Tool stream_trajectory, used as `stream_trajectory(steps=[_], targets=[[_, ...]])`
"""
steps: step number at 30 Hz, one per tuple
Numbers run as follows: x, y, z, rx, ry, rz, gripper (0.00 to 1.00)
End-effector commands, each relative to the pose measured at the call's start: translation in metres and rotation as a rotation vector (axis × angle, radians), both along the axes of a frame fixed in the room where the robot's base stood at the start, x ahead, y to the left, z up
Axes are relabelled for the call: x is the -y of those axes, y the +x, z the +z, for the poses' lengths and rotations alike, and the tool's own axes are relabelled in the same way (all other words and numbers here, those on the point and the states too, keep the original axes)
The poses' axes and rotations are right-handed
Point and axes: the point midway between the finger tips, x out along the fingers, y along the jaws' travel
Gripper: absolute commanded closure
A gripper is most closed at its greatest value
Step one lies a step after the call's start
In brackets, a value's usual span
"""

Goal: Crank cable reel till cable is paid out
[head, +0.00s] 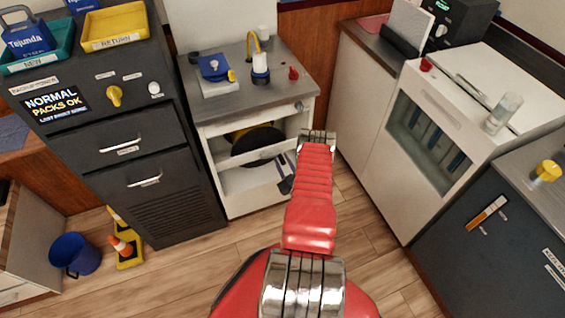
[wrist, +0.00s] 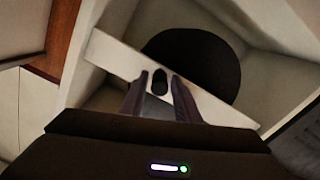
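The cable reel (head: 258,139) is a black disc with a yellow edge inside the open bay of the white cabinet. In the wrist view it is the large dark disc (wrist: 205,65), partly covered by a pale crossbar (wrist: 115,55). My gripper (head: 285,184) is in front of the cabinet's lower opening, partly hidden by my red arm. In the wrist view my gripper (wrist: 160,95) has its two dark fingers apart. A small dark oval (wrist: 160,79) shows between the fingertips; I cannot tell whether it is the crank knob or whether the fingers touch it. No paid-out cable is clearly visible.
A dark drawer cabinet (head: 135,160) stands left, a glass-fronted white unit (head: 430,135) right. Open floor lies between.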

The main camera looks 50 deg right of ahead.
Motion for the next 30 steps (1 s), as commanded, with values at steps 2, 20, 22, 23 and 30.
stream_trajectory(steps=[2, 20, 22, 23, 30], targets=[[0.0000, -0.0001, 0.0000, 0.000, 0.000, 0.000, 0.77], [-0.0007, 0.0001, -0.0002, 0.000, 0.000, 0.001, 1.00], [-0.0008, 0.0001, -0.0002, -0.001, 0.000, 0.002, 1.00], [-0.0009, 0.0002, -0.0003, -0.001, 0.000, 0.002, 1.00], [0.0004, 0.0028, 0.0006, -0.007, -0.010, -0.001, 1.00]])
